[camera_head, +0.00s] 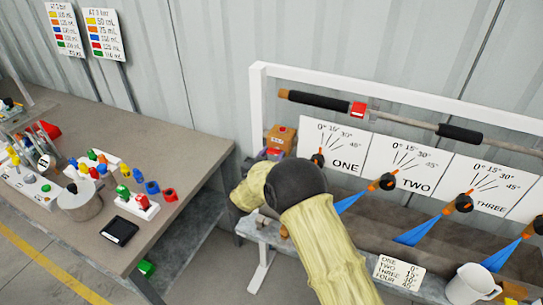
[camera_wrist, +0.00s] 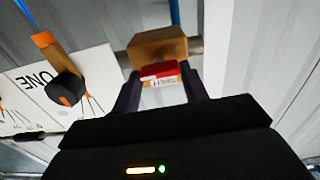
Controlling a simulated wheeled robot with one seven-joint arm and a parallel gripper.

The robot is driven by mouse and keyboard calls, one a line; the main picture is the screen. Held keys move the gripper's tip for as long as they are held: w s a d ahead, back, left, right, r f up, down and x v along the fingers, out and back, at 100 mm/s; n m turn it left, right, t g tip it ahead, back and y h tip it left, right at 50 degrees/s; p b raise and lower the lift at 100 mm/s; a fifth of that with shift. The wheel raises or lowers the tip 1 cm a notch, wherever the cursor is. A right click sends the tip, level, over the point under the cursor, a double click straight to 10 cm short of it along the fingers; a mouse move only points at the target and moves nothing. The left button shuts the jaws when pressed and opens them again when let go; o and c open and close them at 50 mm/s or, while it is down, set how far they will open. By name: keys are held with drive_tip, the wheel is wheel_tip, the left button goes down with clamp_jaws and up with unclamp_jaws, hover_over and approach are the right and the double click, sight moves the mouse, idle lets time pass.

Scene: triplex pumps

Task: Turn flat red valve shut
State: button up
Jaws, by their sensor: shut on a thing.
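The flat red valve (camera_wrist: 158,70) is a small red piece with a white label on its near face, in front of an orange-brown block (camera_wrist: 157,46) on a pipe. My gripper (camera_wrist: 161,82) is shut on it, with one dark finger at each side in the wrist view. In the head view, the orange block (camera_head: 281,134) stands left of the ONE board, and a little red (camera_head: 274,152) shows just below it. My yellow-sleeved arm and dark wrist hide most of my gripper and the valve there.
Boards ONE (camera_head: 342,150), TWO (camera_head: 407,165) and THREE (camera_head: 488,182) have black-and-orange levers and blue spouts below. A black-gripped bar (camera_head: 395,117) with a red block runs above. A cluttered workbench (camera_head: 203,150) stands left. A white pitcher (camera_head: 470,285) sits right of my arm.

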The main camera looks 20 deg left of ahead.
drive_tip(key=n+p, duration=0.1)
drive_tip(key=n, duration=0.3)
drive_tip(key=shift+a+n, duration=0.15)
drive_tip(key=shift+n, duration=0.15)
drive_tip(key=n+p, duration=0.1)
drive_tip(key=n, duration=0.3)
drive_tip(key=shift+n, duration=0.3)
drive_tip(key=n+p, duration=0.1)
drive_tip(key=n, duration=0.3)
drive_tip(key=shift+a+p, duration=0.1)
drive_tip(key=shift+p, duration=0.25)
drive_tip(key=n+p, duration=0.1)
drive_tip(key=n, duration=0.3)
drive_tip(key=shift+f, duration=0.15)
drive_tip(key=shift+n, duration=0.3)
drive_tip(key=o, duration=1)
